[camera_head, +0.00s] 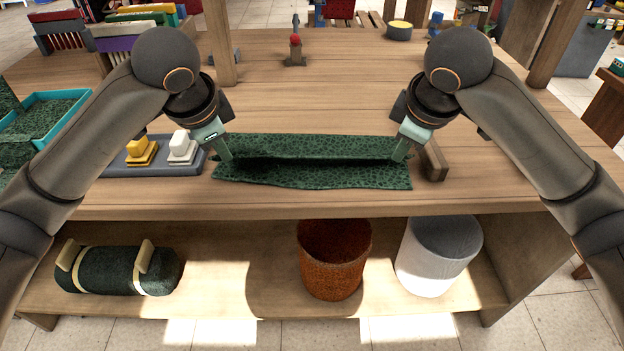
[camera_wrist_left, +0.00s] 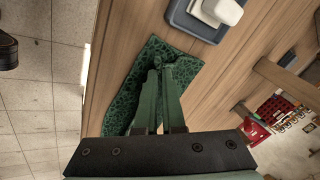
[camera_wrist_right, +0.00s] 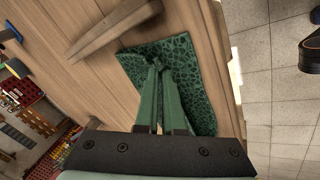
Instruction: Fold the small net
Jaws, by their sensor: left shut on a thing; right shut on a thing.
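The small net (camera_head: 310,178) is a dark green patterned cloth lying on the wooden table near its front edge. A raised fold line runs along its length between my two grippers. My left gripper (camera_head: 226,156) is shut on the net at its left end, and the fingertips pinch a bit of cloth in the left wrist view (camera_wrist_left: 158,64). My right gripper (camera_head: 401,154) is shut on the net at its right end, and the pinched cloth shows in the right wrist view (camera_wrist_right: 157,62). The net's underside is hidden.
A grey tray (camera_head: 120,170) with a yellow and a white block stands left of the net. A wooden bar (camera_head: 434,162) lies close to its right. A teal-rimmed crate (camera_head: 42,98) is at far left. The table behind the net is mostly clear.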

